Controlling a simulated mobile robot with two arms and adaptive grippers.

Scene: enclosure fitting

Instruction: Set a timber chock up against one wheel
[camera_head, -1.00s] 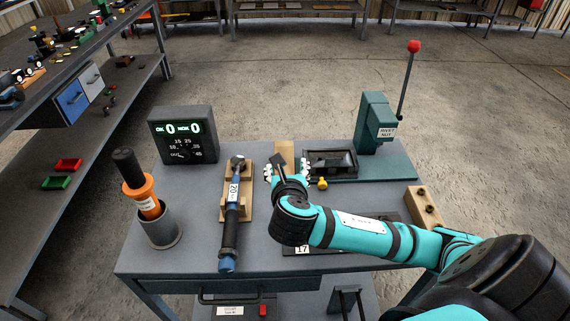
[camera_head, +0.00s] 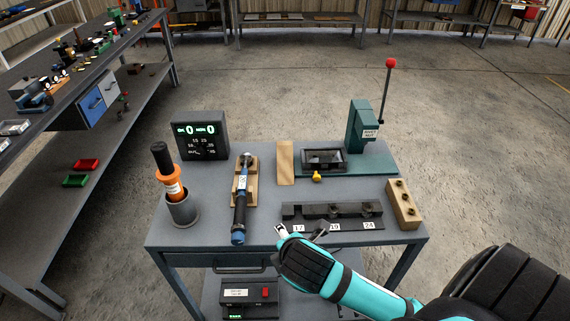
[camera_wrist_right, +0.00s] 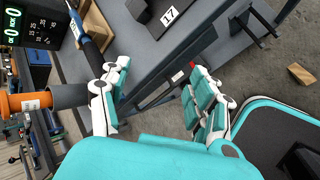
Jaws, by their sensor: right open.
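A small timber block (camera_wrist_right: 300,75), which looks like the chock, lies on the concrete floor at the right of the right wrist view. It is apart from my gripper and touches no wheel that I can see. No wheel can be made out in either view. My right gripper (camera_wrist_right: 158,98) is open and empty, with its fingers spread wide. In the head view it is over the front edge of the bench, with its fingertips (camera_head: 298,231) near the number 17. My left gripper is not in view.
The grey bench (camera_head: 226,227) carries a pale wooden piece (camera_head: 285,163), a torque wrench (camera_head: 241,203), an orange tool in a cup (camera_head: 172,185), a socket rail (camera_head: 345,213), a drilled wooden block (camera_head: 403,203) and a green rivet press (camera_head: 362,130). Open floor lies beyond it.

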